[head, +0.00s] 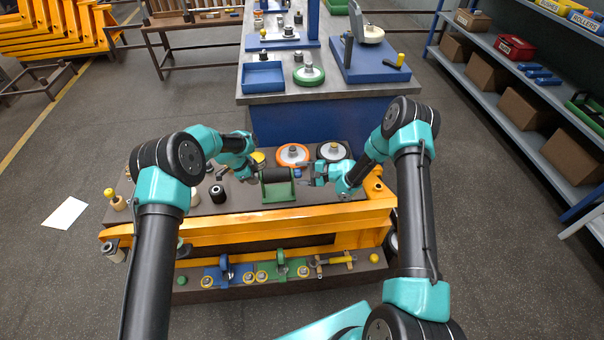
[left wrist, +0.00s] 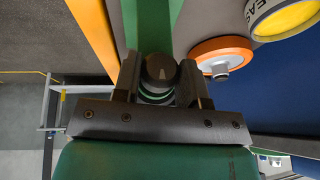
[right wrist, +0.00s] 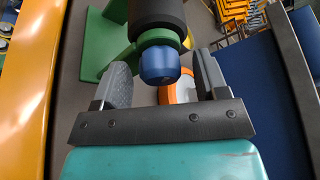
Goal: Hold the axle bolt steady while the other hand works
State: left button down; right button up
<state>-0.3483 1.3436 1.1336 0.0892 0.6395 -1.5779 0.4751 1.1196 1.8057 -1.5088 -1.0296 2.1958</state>
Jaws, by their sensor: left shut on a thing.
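A green fork bracket (head: 278,192) stands on the bench with a black roller (head: 275,174) across it. My left gripper (head: 257,172) is at the roller's left side. In the left wrist view it is shut on the dark round head of the axle bolt (left wrist: 160,68). My right gripper (head: 303,172) is at the right side. In the right wrist view its jaws are open, and a blue cap or nut (right wrist: 158,64) on the axle's end lies between them with gaps on both sides. The bolt's middle is hidden inside the roller.
An orange wheel (head: 293,154) and a black-rimmed wheel (head: 334,151) lie behind the fork. A black cylinder (head: 217,193) stands left of it. The bench has an orange front beam (head: 250,228), with several small fixtures on a lower shelf. A blue-fronted table (head: 320,122) stands behind.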

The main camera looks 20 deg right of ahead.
jog(key=c, duration=0.9)
jog(key=shift+f+n+t+y, duration=0.25)
jog(key=shift+n+y, duration=0.8)
jog(key=shift+n, duration=2.1)
jog(key=shift+f+n+t+y, duration=0.1)
jog(key=shift+n+t+y, duration=0.6)
jog(key=shift+n, duration=2.4)
jog(key=shift+f+n+g+y, duration=0.1)
jog(key=shift+n+y, duration=1.25)
jog(key=shift+n, duration=1.8)
jog(key=o, duration=1)
jog(key=shift+w, duration=0.1)
jog(key=shift+c, duration=0.2)
